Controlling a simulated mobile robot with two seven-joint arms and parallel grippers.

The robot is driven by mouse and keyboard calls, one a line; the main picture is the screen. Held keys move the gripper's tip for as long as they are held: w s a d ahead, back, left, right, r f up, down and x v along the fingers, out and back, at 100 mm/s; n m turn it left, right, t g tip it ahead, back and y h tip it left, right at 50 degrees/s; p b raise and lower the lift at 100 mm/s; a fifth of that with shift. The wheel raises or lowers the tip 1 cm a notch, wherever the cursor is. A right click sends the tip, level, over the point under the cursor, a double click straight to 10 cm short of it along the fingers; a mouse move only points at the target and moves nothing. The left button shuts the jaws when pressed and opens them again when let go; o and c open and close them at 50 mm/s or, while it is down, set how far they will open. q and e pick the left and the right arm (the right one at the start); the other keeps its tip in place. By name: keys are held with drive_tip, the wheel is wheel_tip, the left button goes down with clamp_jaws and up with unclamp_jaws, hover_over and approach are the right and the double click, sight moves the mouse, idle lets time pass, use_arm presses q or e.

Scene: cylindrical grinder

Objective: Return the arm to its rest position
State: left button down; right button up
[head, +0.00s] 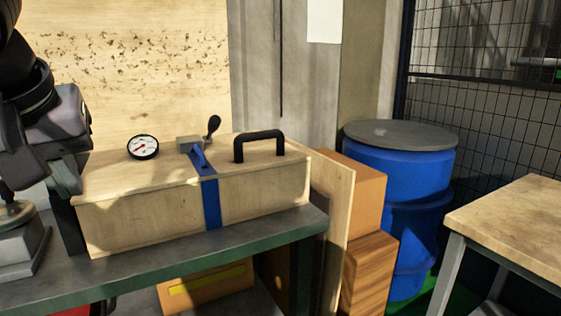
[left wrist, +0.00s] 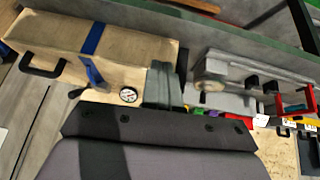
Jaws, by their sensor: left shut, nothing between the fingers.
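My left gripper (head: 66,184) hangs at the left edge of the head view, beside the left end of a wooden box. It is shut and empty. In the left wrist view its grey fingers (left wrist: 163,84) lie together, close to the box's end and the dial gauge in the picture. My left arm is folded at the upper left of the head view and partly cut off by the frame. My right gripper is in neither view.
The wooden box (head: 262,192), with a blue strap (head: 209,200), black handle (head: 258,139) and dial gauge (head: 143,147), stands on a green-edged bench (head: 185,268). A grey machine (left wrist: 222,68) sits beside it. A blue drum (head: 402,178) and wooden table (head: 520,220) stand right.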

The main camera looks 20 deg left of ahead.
use_arm(q)
drive_tip(key=w+d+f+n+t+h, duration=0.2)
drive_tip(key=w+d+f+n+h, duration=0.4)
drive_tip(key=n+h, duration=0.35)
drive_tip(key=w+d+f+n+t+h, duration=0.1)
drive_tip(key=w+d+f+n+h, duration=0.4)
drive_tip(key=f+n+h, duration=0.4)
drive_tip(key=w+a+f+n+t+y, duration=0.1)
drive_tip(key=a+f+n+t+y, duration=0.15)
drive_tip(key=f+n+t, duration=0.6)
drive_tip(key=w+a+f+n+t+y, duration=0.1)
drive_tip(key=w+f+n+y, duration=0.2)
drive_tip(key=n, duration=1.1)
drive_tip(key=s+d+f+n+g+y, duration=0.2)
drive_tip(key=s+d+f+n, duration=0.1)
drive_tip(key=s+f+n, duration=0.4)
drive_tip(key=s+d+f+n+g+y, duration=0.25)
drive_tip(key=f+n, duration=0.35)
drive_tip(key=f, duration=0.3)
drive_tip(key=s+d+f+n+g+y, duration=0.2)
drive_tip(key=s+d+f+n+g, duration=0.15)
drive_tip(key=f+n, duration=0.3)
wheel_tip(320, 180, up, 10)
drive_tip(key=s+a+m+t+p, duration=0.1)
drive_tip(key=p, duration=1.3)
drive_tip(key=shift+r, duration=0.25)
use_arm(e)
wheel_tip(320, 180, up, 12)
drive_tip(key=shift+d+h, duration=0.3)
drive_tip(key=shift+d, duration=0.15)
